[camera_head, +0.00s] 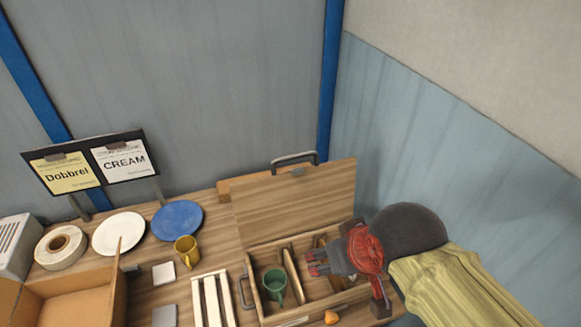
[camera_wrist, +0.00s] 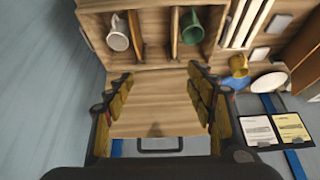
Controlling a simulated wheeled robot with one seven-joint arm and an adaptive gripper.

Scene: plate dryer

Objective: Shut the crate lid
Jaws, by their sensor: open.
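The wooden crate (camera_head: 256,300) stands at the right end of the table, with its lid (camera_head: 293,205) raised and leaning back behind it. A dark handle (camera_head: 294,159) is on the lid's upper edge; the handle also shows in the wrist view (camera_wrist: 160,147). Inside the crate, a green mug (camera_head: 275,284) sits left of the dividers, and a pale mug (camera_wrist: 118,36) shows in another compartment in the wrist view. My gripper (camera_head: 316,263) is over the crate's right part, in front of the lid. In the wrist view, my open fingers (camera_wrist: 160,96) frame the lid with nothing between them.
A white slatted rack (camera_head: 213,300) stands left of the crate. Further left are a yellow mug (camera_head: 187,251), a blue plate (camera_head: 178,220), a white plate (camera_head: 119,233) and an open cardboard box (camera_head: 75,290). A small orange object (camera_head: 331,318) is at the crate's front. Walls stand behind and right.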

